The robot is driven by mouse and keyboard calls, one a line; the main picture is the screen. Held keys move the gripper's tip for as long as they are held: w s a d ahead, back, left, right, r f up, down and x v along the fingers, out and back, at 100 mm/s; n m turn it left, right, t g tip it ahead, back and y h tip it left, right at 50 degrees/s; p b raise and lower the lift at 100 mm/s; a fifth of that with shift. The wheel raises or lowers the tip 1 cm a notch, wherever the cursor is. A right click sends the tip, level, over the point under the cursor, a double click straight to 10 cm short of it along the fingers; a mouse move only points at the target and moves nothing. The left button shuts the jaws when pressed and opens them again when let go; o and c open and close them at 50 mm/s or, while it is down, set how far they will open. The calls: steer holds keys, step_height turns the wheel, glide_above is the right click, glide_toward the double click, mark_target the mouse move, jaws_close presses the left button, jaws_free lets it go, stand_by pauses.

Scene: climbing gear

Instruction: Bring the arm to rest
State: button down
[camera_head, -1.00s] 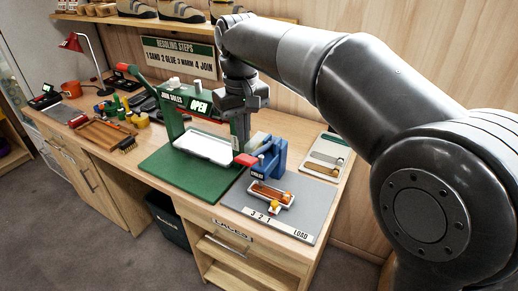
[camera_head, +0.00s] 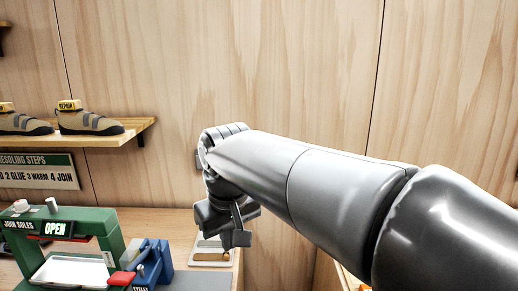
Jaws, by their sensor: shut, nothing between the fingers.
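My arm (camera_head: 270,175) reaches in from the right, in front of the wood-panelled wall. My gripper (camera_head: 238,240) hangs at its end, pointing down, above the right part of the workbench. The fingers are shut and hold nothing. Behind and below it is a pale tray (camera_head: 207,254) on the bench, partly covered by the gripper.
A green press (camera_head: 95,225) with an "OPEN" display and a white tray (camera_head: 70,271) stands at lower left. A blue tool (camera_head: 150,262) with a red handle (camera_head: 121,278) stands beside it. A shelf (camera_head: 132,133) with shoes is at upper left. The wall area above my arm is clear.

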steer(key=s+d+f+m+t, duration=0.1)
steer(key=s+d+f+m, duration=0.1)
steer(key=d, duration=0.5)
steer(key=s+d+f+m+t, duration=0.1)
steer(key=s+d+f+m, duration=0.1)
steer(key=s+d, duration=0.4)
steer(key=s+d+f+m+t, duration=0.1)
steer(key=s+d+f, duration=0.3)
steer(key=d, duration=0.4)
steer(key=shift+f+m+h, duration=0.35)
steer(key=shift+m+h, duration=0.05)
steer(key=shift+m, duration=0.5)
